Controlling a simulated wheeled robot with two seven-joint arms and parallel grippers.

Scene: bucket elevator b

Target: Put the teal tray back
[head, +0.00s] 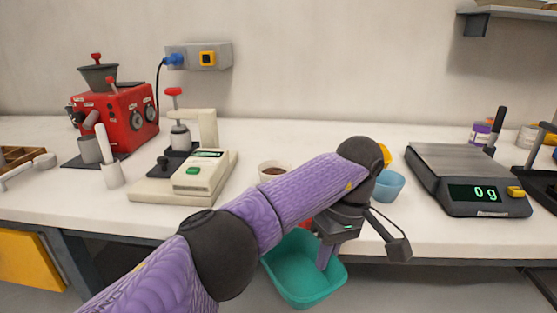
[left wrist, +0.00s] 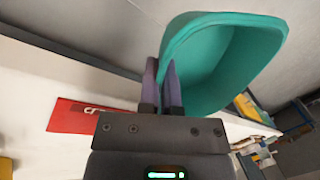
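The teal tray (head: 300,280) is an open, deep, rounded bin. In the head view it hangs in front of the bench's front edge, with its open side facing up toward the camera. My left gripper (head: 325,255) reaches down at its right side. In the left wrist view the two purple fingers (left wrist: 161,85) close on the near wall of the teal tray (left wrist: 225,22), one on each side of it. My left arm covers part of the tray and the bench behind it. My right gripper does not show.
The white bench (head: 90,208) carries a red grinder (head: 122,118), a cream device (head: 185,178), a bowl of brown contents (head: 272,171), a blue cup (head: 388,187) and a scale reading 0 g (head: 470,180). A red flat thing (left wrist: 72,117) lies near the edge. Open space surrounds the tray.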

